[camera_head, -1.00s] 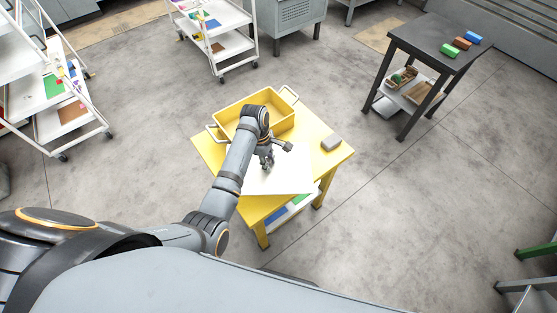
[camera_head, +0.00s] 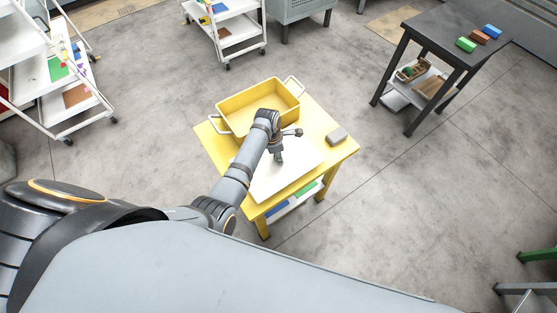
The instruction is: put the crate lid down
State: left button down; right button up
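The crate lid (camera_head: 300,168) is a flat white panel at the front of the yellow table (camera_head: 342,152). Its front edge runs along the table's front edge. It looks flat on or just above the top; any small gap is too fine to see. My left gripper (camera_head: 279,158) points down at the lid's middle and appears shut on it. The fingertips are small, and the part they grip is hidden. The open yellow crate (camera_head: 240,101), with pale handles, stands behind it, partly covered by my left arm. My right gripper is not in view.
A grey block (camera_head: 336,134) lies at the table's right corner. Blue and green items are on the shelf below. A dark table (camera_head: 440,34) with coloured blocks stands at the back right. White shelf carts (camera_head: 238,27) stand behind and left.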

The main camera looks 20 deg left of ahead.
aim_at(274, 161)
pick_arm(q)
jog(key=shift+f, duration=1.85)
jog(key=shift+s, duration=0.1)
jog(key=c, duration=1.1)
grip_release()
jog(key=shift+f, duration=0.1)
jog(key=r, duration=0.4)
jog(key=a+r, duration=0.1)
jog(key=r, duration=0.3)
jog(key=s+r, duration=0.1)
jog(key=r, duration=0.3)
jog(key=shift+a+p, duration=0.25)
jog(key=shift+p, duration=0.05)
